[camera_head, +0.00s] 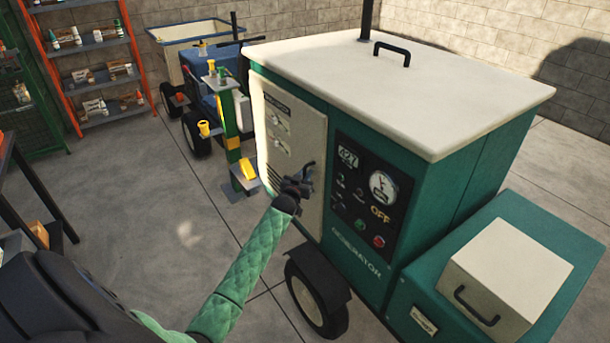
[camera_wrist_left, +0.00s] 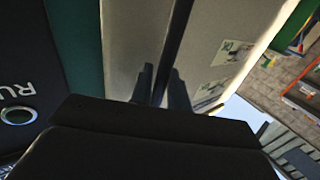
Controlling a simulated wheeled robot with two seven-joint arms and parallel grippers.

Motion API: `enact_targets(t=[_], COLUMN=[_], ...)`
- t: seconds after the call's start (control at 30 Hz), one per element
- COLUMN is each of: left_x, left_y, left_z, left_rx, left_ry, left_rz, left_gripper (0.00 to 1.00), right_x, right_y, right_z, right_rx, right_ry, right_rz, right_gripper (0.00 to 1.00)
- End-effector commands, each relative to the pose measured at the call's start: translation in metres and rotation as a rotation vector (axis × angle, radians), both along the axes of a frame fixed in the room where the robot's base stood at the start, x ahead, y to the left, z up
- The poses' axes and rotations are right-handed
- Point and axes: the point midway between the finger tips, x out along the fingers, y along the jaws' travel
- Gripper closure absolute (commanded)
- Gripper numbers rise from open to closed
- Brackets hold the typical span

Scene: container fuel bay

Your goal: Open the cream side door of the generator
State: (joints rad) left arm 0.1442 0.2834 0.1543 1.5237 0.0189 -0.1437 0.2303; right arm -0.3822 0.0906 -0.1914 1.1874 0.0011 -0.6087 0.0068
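The green generator (camera_head: 360,265) with a white top stands at the centre right. Its cream side door (camera_head: 285,105) is on the left face and looks closed, with small labels on it. The door also fills much of the left wrist view (camera_wrist_left: 240,30). My left gripper (camera_head: 303,180) is at the door's right edge, beside the dark control panel. In the left wrist view its two fingers (camera_wrist_left: 160,88) stand close together on either side of a dark bar handle (camera_wrist_left: 182,20) and look shut on it. The gripper hides part of the handle in the head view. My right gripper is not in view.
The control panel (camera_head: 368,195) has a gauge and buttons. A green box with a cream lid (camera_head: 507,280) stands at the lower right. A wheel (camera_head: 318,295) sits below the door. A blue cart (camera_head: 205,85) and a green post (camera_head: 232,140) stand behind.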

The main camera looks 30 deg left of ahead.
Motion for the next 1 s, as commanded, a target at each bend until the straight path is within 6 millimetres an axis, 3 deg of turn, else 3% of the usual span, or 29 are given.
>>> enact_targets(t=[0.03,0.13,0.57,1.0], left_x=[0.000,0.000,-0.006,-0.049], left_y=[0.000,0.000,0.003,0.030], left_z=[0.000,0.000,0.000,-0.001], left_rx=[0.000,0.000,0.003,0.006], left_ry=[0.000,0.000,0.001,0.005], left_rz=[0.000,0.000,-0.012,-0.108], left_gripper=[0.83,1.00,1.00,1.00], right_x=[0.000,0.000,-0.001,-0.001], right_y=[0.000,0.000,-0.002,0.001], right_z=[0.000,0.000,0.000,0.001], right_rx=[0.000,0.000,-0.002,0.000], right_ry=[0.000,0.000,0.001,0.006], right_rz=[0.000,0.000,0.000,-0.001], right_gripper=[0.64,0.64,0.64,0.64])
